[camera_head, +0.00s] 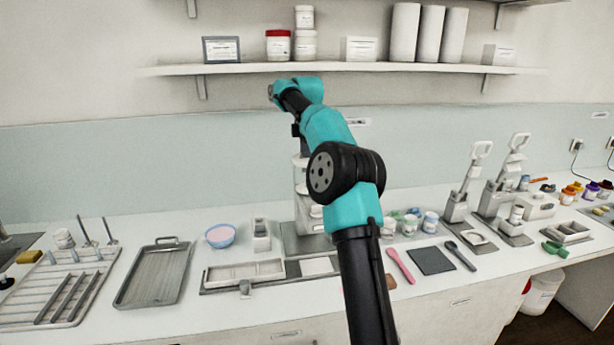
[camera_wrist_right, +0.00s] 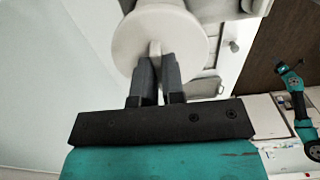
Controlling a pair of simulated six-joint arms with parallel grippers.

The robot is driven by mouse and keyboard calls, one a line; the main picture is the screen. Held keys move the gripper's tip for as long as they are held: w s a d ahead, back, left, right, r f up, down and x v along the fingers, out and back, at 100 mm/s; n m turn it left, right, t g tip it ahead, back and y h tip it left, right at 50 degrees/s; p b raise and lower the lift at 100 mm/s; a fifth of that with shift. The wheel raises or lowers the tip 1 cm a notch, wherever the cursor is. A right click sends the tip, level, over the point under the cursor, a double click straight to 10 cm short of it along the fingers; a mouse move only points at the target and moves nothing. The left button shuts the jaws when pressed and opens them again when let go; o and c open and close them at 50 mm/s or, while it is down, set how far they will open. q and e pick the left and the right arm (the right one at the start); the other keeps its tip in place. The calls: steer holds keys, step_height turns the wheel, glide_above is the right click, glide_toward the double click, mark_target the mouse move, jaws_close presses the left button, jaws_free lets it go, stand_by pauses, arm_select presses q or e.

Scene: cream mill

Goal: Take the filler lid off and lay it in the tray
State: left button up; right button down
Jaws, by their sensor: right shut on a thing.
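The filler lid (camera_wrist_right: 182,32) is a round, pale disc with an upright grip fin, seen close in the right wrist view. My right gripper (camera_wrist_right: 158,72) is shut on this fin. In the head view, my right arm reaches up over the white mill (camera_head: 302,200) and hides much of it. I cannot tell whether the lid rests on the mill or is clear of it. A shallow pale tray (camera_head: 207,276) with raised walls lies in front of the mill, to its left. My left gripper does not show in the head view.
A grey metal tray with a handle (camera_head: 152,304) and a slatted rack (camera_head: 38,296) lie to the left. A pink spatula (camera_head: 400,266) and a dark slab (camera_head: 431,261) lie right of my arm. A shelf (camera_head: 350,69) spans the wall.

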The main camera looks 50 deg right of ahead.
steer(key=shift+r, duration=0.2)
stand_by(0.3)
steer(key=shift+r, duration=1.4)
